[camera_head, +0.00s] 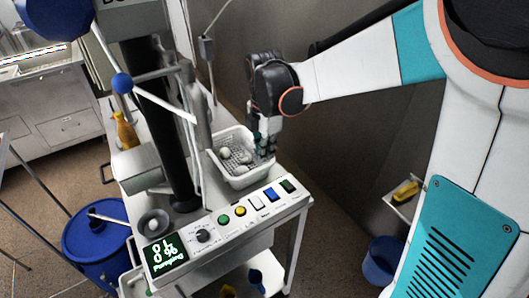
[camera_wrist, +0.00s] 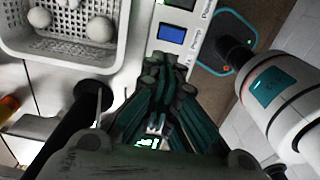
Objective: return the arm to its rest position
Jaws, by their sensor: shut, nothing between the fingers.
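My gripper (camera_head: 264,148) hangs from my bent arm, fingers down, beside the right part of the white perforated basket (camera_head: 240,183) in the head view. The wrist view shows its dark green fingers (camera_wrist: 168,72) drawn together and empty, over the button panel's edge. The basket (camera_wrist: 62,51) lies to the upper left there, apart from the fingers. White balls (camera_head: 224,153) lie in the basket; they also show in the wrist view (camera_wrist: 99,29). My gripper hides part of the basket's right side in the head view.
The basket stands on a white cart with a panel of coloured buttons (camera_head: 240,211) and a lit display (camera_head: 165,253). A dark pole (camera_head: 178,150) rises left of the basket. A blue drum (camera_head: 95,240) is at left, a blue bin (camera_head: 382,262) at right. A wall stands behind.

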